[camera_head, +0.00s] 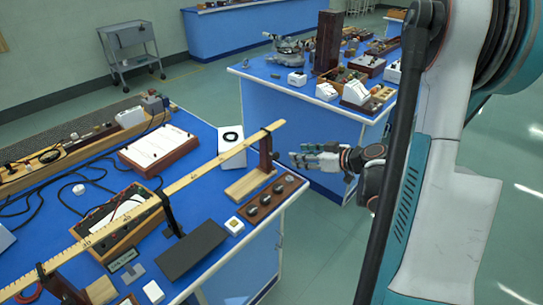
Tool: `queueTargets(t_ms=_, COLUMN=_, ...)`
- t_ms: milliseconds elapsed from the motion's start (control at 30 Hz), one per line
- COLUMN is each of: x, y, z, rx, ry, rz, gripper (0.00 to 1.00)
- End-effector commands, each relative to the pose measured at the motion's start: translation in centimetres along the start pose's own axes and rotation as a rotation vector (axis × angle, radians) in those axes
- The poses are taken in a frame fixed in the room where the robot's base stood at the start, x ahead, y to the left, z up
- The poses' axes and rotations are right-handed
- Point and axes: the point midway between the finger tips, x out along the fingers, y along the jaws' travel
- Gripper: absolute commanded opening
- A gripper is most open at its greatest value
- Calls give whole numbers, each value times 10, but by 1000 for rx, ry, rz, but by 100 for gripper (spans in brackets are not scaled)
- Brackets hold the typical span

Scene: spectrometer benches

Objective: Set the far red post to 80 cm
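The far dark red post (265,152) stands upright at the far right end of a long yellow ruler (215,163), on a light wooden foot (250,185). A dark clamp sits on the ruler at its top. The ruler's numbers are too small to read surely. A nearer reddish post (62,288) is partly cut off at lower left. A black holder (168,210) hangs on the ruler between them. My gripper (297,157) is to the right of the far post, beyond the bench edge, fingers pointing left. Its fingers look apart, with nothing visible between them.
On the blue bench (210,262) are a dark panel (192,250), a wooden tray with weights (262,203), a white sheet on a brown box (158,148) and loose black cables. A second blue bench (330,113) with crowded instruments stands behind. Green floor lies open on the right.

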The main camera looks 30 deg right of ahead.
Motion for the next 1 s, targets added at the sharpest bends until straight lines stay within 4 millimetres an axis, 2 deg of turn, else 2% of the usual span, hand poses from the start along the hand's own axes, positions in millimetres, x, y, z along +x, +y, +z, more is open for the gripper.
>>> queueTargets(t_ms=133, x=-7, y=6, z=11, rx=-9, ry=33, rz=-7, gripper=40)
queueTargets(t_ms=267, x=3, y=5, z=11, rx=-12, ry=39, rz=-12, gripper=40)
queueTargets(t_ms=700, x=86, y=4, z=9, rx=-12, ry=37, rz=-11, gripper=40)
queueTargets(t_ms=900, x=115, y=4, z=7, rx=-12, ry=36, rz=-11, gripper=40)
queueTargets(t_ms=1000, x=123, y=4, z=6, rx=-10, ry=36, rz=-10, gripper=40)
